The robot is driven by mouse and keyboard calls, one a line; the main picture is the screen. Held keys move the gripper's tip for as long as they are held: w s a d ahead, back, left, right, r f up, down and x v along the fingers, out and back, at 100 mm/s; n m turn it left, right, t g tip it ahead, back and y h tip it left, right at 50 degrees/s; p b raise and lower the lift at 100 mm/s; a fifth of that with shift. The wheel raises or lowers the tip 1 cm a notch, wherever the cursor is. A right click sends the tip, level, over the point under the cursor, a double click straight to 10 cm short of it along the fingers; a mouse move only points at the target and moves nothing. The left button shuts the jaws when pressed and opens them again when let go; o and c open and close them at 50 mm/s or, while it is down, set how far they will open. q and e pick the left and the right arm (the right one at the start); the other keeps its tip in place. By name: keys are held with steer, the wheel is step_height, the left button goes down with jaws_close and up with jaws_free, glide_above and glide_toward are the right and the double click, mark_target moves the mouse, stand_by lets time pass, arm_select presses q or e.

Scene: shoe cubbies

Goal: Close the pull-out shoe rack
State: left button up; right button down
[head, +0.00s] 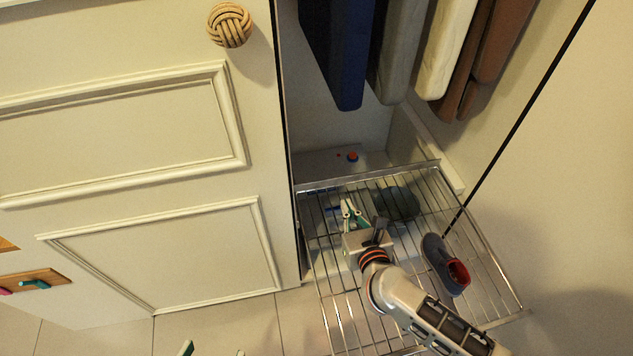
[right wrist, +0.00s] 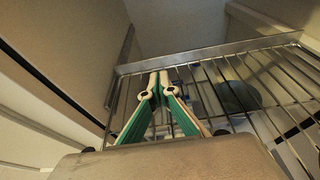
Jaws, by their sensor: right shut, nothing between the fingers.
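The pull-out shoe rack (head: 335,295) is a silver wire shelf that sticks out of the open cabinet in the head view. Its back bar also shows in the right wrist view (right wrist: 210,57). My right gripper (head: 346,203) is over the left part of the rack, fingers pointing toward the cabinet. In the right wrist view its green and white fingertips (right wrist: 159,76) are together with nothing between them. I cannot tell whether they touch the wires. Only the fingertips of my left gripper (head: 213,351) show at the bottom edge, spread apart.
A grey shoe with a red inside (head: 445,265) rests on the rack's right part. A dark rounded item (head: 399,204) is near its back. Clothes (head: 395,50) hang above. A white panelled door (head: 130,140) with a rope knob (head: 229,25) stands left; tiled floor (head: 240,320) is clear.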

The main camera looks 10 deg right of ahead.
mark_target(334, 179)
steer(key=shift+w+f, duration=0.2)
steer(key=shift+w, duration=0.45)
steer(key=b+x, duration=0.2)
steer(key=x, duration=0.5)
steer(key=shift+w+f, duration=0.1)
steer(key=shift+f, duration=0.15)
steer(key=shift+w+b, duration=0.35)
steer(key=shift+w, duration=0.25)
arm_select(q)
steer(key=d, duration=0.1)
steer(key=n, duration=0.1)
steer(key=d, duration=0.1)
steer(key=shift+d+r+n+h, duration=0.25)
steer(key=shift+d+n+h, duration=0.05)
steer(key=shift+d+n, duration=0.1)
arm_select(e)
steer(key=shift+w+r, duration=0.1)
